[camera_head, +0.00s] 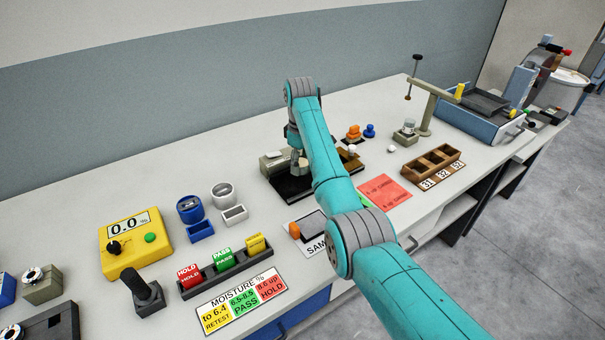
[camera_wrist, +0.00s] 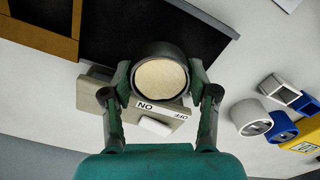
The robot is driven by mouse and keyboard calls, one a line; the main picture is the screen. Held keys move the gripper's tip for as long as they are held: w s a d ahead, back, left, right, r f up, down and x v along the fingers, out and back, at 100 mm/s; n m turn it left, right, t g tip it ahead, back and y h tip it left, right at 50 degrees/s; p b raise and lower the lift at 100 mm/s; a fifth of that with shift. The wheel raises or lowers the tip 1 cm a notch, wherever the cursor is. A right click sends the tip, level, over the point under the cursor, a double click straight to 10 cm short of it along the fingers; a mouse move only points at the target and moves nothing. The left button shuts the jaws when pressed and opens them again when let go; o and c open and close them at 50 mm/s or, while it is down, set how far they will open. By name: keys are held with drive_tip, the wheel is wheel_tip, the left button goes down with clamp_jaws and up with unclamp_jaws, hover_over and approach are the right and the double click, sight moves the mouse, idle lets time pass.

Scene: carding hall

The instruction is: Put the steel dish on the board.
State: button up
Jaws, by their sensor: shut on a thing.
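My gripper (camera_wrist: 160,82) is shut on a round, dark-grey walled dish with a pale, cream inside, which I take for the steel dish (camera_wrist: 160,76). One finger presses on each side of it. In the wrist view the dish overlaps the edge of a flat black slab (camera_wrist: 225,32) and a grey box with an ON/OFF label (camera_wrist: 98,92). The slab, possibly the board, also shows in the head view (camera_head: 292,190), partly behind my arm. In the head view my gripper (camera_head: 298,163) is over this slab. I cannot tell whether the dish touches it.
A grey cup (camera_head: 222,193), a blue cup (camera_head: 190,209) and small trays stand left of the slab. A yellow meter (camera_head: 135,243) and a rack of coloured blocks (camera_head: 226,265) are nearer. A wooden compartment tray (camera_head: 433,165) and red card (camera_head: 384,189) lie to the right.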

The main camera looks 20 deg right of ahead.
sight(300, 181)
drive_tip(key=shift+a+f, duration=0.1)
drive_tip(key=shift+f, duration=2.1)
drive_tip(key=shift+f, duration=0.1)
drive_tip(key=o, duration=1.2)
